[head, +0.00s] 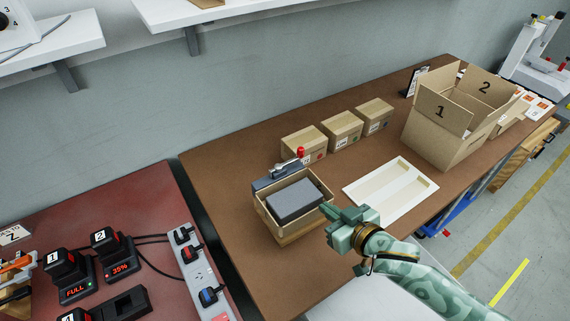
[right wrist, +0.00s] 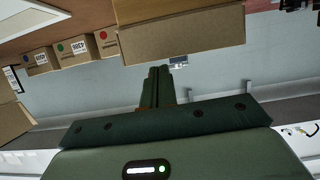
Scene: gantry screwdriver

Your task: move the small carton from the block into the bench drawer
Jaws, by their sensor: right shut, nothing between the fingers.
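My right gripper (head: 324,213) is shut and empty, just right of the carton's front corner. In the right wrist view, the shut fingers (right wrist: 158,72) point toward a plain tan carton side (right wrist: 180,38); I cannot tell whether they touch it. A pale flat surface (head: 365,300) shows below the bench's front edge, partly behind my right arm; I cannot tell if it is the drawer. My left gripper is out of view.
Three closed cartons (head: 342,131) line the bench's back, behind a grey tool with a red knob (head: 300,153). A white tray (head: 392,188) lies to the right, before a large open box (head: 440,135). A red table (head: 150,215) with chargers stands left.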

